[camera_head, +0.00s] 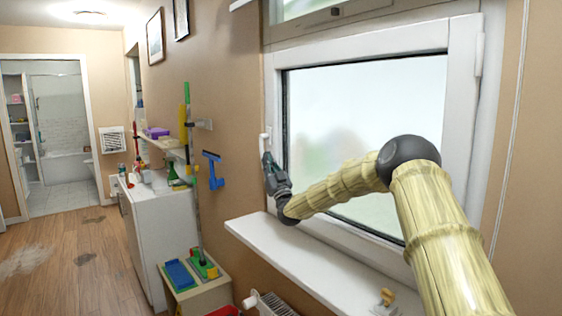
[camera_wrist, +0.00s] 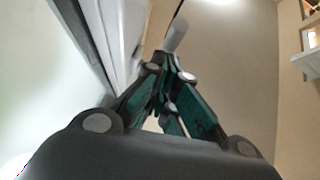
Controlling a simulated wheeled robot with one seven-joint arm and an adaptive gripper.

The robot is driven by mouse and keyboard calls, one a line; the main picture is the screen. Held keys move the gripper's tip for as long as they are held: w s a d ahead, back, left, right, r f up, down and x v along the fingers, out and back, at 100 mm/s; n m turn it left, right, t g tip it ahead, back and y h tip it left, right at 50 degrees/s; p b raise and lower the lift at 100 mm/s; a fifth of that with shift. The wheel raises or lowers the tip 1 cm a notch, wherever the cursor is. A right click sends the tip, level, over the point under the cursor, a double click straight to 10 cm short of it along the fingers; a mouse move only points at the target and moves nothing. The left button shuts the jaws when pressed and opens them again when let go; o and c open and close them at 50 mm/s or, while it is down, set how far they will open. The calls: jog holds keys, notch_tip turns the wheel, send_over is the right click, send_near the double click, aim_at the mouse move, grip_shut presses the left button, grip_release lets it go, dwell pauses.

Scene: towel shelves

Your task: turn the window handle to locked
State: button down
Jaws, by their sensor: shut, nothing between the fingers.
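The window (camera_head: 462,110) has a white frame and frosted glass. A small white piece that looks like the window handle (camera_head: 264,143) shows at the left edge of the frame, just above my gripper (camera_head: 267,160). In the wrist view, a pale rounded bar, apparently the same handle (camera_wrist: 176,35), stands just beyond the tips of my gripper (camera_wrist: 168,68). The green-sided fingers come together at the tips, shut and empty. The tips are close to the handle or touching it; I cannot tell which. The handle's base is hidden behind the fingers.
A white sill (camera_head: 290,262) runs below the window, with a small yellowish object (camera_head: 387,297) on it. A blue squeegee (camera_head: 213,170) hangs on the wall to the left. A white cabinet (camera_head: 165,235) and a small table with cleaning things stand further left. The wooden floor is open.

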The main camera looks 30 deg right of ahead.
jog(key=shift+w+a+f+b, duration=0.15)
jog(key=shift+w+b, duration=0.2)
jog(key=shift+b, duration=0.45)
